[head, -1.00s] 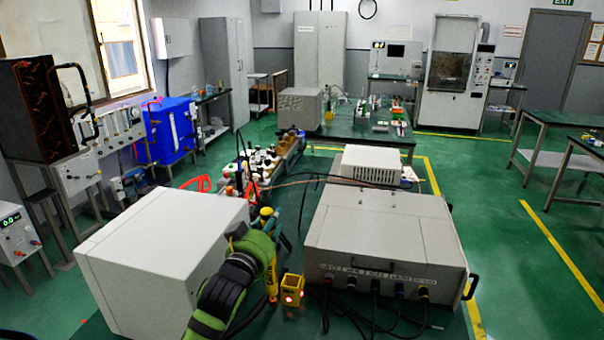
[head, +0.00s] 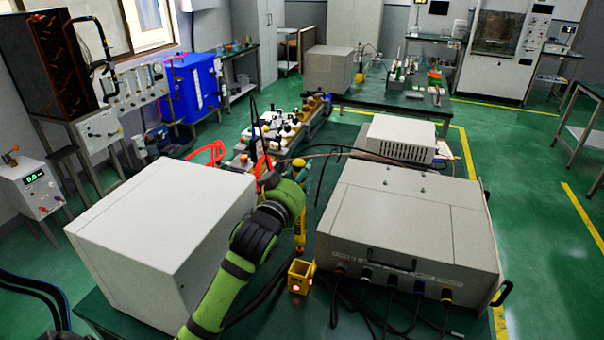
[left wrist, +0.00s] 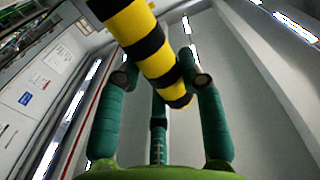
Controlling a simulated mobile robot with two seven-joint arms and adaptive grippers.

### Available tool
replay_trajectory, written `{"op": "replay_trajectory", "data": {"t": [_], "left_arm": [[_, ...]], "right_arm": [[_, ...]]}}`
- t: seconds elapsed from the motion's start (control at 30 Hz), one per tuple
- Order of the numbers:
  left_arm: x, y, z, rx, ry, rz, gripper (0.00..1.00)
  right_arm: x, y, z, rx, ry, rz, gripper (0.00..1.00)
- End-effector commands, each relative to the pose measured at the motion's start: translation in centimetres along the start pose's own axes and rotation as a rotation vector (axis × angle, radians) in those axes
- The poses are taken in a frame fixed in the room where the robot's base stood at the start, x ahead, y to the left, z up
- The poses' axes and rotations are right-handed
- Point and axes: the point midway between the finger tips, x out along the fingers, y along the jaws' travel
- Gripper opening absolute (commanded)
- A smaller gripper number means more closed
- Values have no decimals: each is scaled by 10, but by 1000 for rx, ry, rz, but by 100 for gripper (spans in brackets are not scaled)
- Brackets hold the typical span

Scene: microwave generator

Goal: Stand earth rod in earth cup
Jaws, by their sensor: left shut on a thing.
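The earth rod (head: 300,232) is yellow with black bands and roughly upright in the head view. My left gripper (head: 298,178) is shut on it near its upper part, partly hidden behind my green wrist. In the left wrist view the striped rod (left wrist: 150,45) runs between the teal fingers of the gripper (left wrist: 161,80). The earth cup (head: 300,278) is a small yellow square holder with a lit spot on its front, standing on the green bench. The rod's lower end shows just above or behind the cup; I cannot tell which. My right gripper is not in view.
A large white box (head: 165,235) stands left of the cup, and a grey generator case (head: 408,225) stands close on the right. Dark cables (head: 350,310) lie on the bench around the cup. The gap between the boxes is narrow.

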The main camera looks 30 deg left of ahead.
Motion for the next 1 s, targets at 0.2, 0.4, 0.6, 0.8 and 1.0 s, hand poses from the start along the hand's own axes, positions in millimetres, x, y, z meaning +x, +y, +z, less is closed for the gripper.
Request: {"op": "replay_trajectory", "data": {"t": [0.2,0.4,0.6,0.8,1.0], "left_arm": [[0,0,9,1,0,-5,0],[0,0,26,1,0,-5,0],[0,0,42,0,1,-6,0],[0,0,57,0,1,-6,0],[0,0,74,0,0,-6,0]], "right_arm": [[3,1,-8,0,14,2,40],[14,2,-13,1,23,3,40],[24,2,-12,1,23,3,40],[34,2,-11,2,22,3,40],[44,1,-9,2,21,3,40]]}}
